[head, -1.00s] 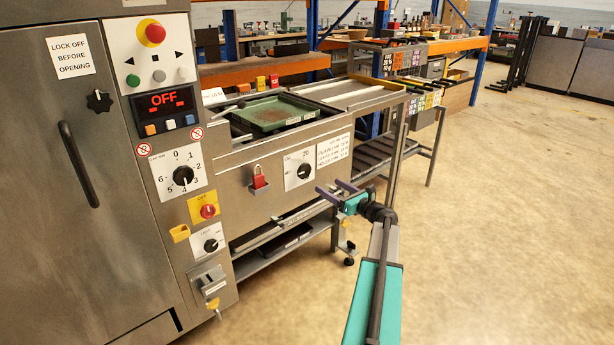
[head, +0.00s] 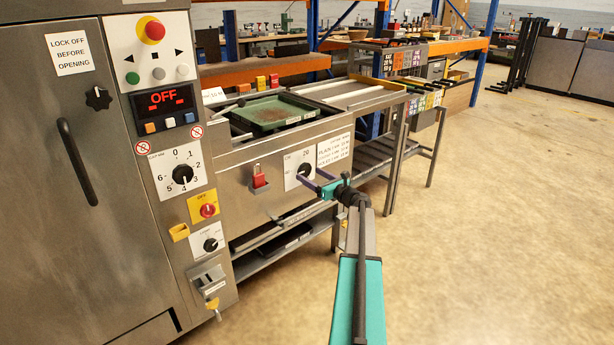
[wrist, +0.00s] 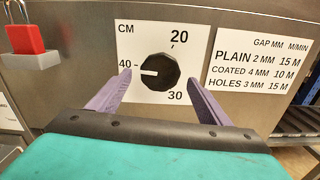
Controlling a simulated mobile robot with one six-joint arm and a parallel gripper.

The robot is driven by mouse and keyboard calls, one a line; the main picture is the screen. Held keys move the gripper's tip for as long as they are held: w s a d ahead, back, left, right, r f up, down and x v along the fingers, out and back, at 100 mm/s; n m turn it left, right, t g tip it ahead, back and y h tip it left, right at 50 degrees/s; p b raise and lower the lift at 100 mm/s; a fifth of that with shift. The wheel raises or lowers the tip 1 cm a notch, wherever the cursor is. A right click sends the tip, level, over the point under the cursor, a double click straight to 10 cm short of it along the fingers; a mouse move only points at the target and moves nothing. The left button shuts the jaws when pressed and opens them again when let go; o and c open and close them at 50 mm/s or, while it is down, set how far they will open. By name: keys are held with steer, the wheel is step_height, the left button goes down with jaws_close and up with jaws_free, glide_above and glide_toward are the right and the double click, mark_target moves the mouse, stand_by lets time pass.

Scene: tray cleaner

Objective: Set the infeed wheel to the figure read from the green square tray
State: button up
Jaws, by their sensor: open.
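The green square tray (head: 268,112) lies on the infeed bed, its inside stained brown. On the front panel below is a white plate marked CM with a black knob (wrist: 158,72), which also shows in the head view (head: 304,170). Its figures are 20 at the top, 30 at lower right and 40 at left. The knob's white line points left, at 40. I cannot read a name for this knob. My gripper (wrist: 158,78) is open and faces it, one purple finger on each side in the picture; I see no contact. In the head view it is at the plate (head: 309,177).
A red padlock (head: 259,178) hangs left of the knob. A label (wrist: 262,64) at right lists PLAIN 2 mm 15 m, COATED 4 mm 10 m, HOLES 3 mm 15 m. The display (head: 162,100) reads OFF. The floor at right is clear.

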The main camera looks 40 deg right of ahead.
mark_target(303, 170)
steer(key=shift+w+d, duration=0.1)
steer(key=shift+w, duration=1.3)
steer(key=shift+c, duration=0.5)
steer(key=c, duration=0.7)
steer(key=shift+a, duration=0.35)
steer(key=shift+c, duration=1.1)
steer(key=shift+d, duration=0.3)
